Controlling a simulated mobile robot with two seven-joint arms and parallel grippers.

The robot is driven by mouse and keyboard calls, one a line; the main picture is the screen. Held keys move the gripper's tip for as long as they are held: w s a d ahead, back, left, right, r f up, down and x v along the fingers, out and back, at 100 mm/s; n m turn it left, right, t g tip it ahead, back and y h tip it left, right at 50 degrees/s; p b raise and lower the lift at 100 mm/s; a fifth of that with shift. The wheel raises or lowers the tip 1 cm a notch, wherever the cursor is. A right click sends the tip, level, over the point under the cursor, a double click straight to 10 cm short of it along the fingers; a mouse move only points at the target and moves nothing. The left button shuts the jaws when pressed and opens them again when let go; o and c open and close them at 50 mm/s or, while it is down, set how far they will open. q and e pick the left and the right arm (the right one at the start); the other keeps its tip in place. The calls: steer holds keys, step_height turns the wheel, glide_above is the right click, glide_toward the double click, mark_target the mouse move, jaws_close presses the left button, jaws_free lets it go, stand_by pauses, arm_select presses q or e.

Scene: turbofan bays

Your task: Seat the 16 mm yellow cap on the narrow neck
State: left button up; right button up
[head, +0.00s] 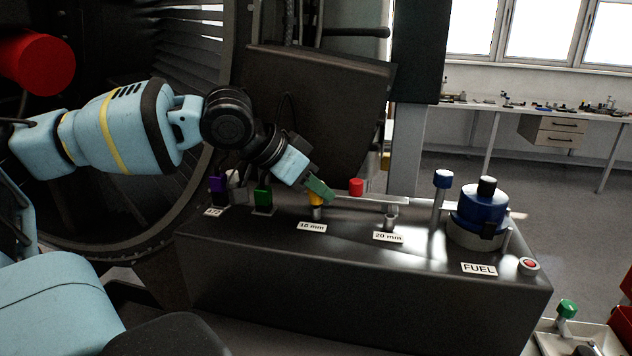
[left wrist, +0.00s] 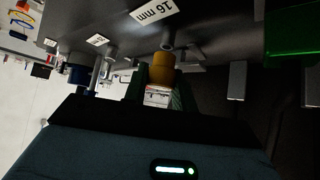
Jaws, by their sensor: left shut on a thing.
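The yellow cap (head: 315,199) is held between the green fingertips of my left gripper (head: 319,191). The left wrist view also shows the yellow cap (left wrist: 162,69) between the two fingers (left wrist: 160,88). The narrow neck (head: 317,213) is a short grey stub behind the "16 mm" label (head: 312,227). The cap is over the neck's end and roughly in line with it; in the left wrist view the neck (left wrist: 167,44) meets the cap's edge. I cannot tell whether they touch or a small gap remains. My right gripper is not in view.
The "20 mm" neck (head: 391,220) stands uncapped to the right, with a red cap (head: 356,187) behind. A blue-topped post (head: 442,180) and blue fuel unit (head: 482,210) stand farther right. Purple (head: 218,185) and green (head: 263,196) pieces stand to the left. A dark panel (head: 320,110) rises behind.

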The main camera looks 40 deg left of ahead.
arm_select(q)
steer(key=shift+f, duration=0.35)
steer(key=shift+r, duration=0.2)
steer(key=shift+r, duration=0.45)
stand_by(1.3)
steer(key=shift+f, duration=0.55)
steer(key=o, duration=1)
steer(key=shift+d+f, duration=0.1)
steer(key=shift+d, duration=0.05)
